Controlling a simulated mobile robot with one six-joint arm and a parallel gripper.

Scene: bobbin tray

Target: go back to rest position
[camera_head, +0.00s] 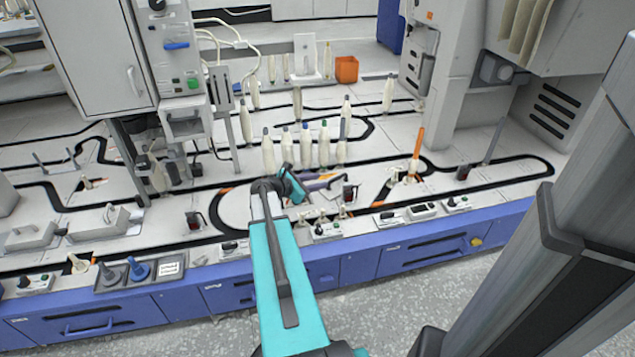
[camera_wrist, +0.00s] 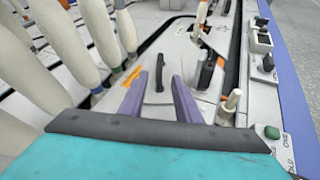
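My arm reaches forward over the bench in the head view, with the teal link in the middle of the picture. My gripper (camera_head: 326,183) is low over the white bench top, just in front of a row of pale bobbins (camera_head: 305,147). In the wrist view, the two purple fingers of my gripper (camera_wrist: 161,78) stand apart with nothing held between them. The bare bench surface and a short black strip show between and beyond them. The bobbins (camera_wrist: 62,42) stand close on the left in the wrist view.
An orange-tipped bobbin (camera_head: 417,150) stands to the right of my gripper. Small control boxes (camera_head: 327,231) line the front edge above blue drawers (camera_head: 430,250). A white machine column (camera_head: 170,60) rises at left, a large machine (camera_head: 550,70) at right. An orange bin (camera_head: 346,70) stands behind.

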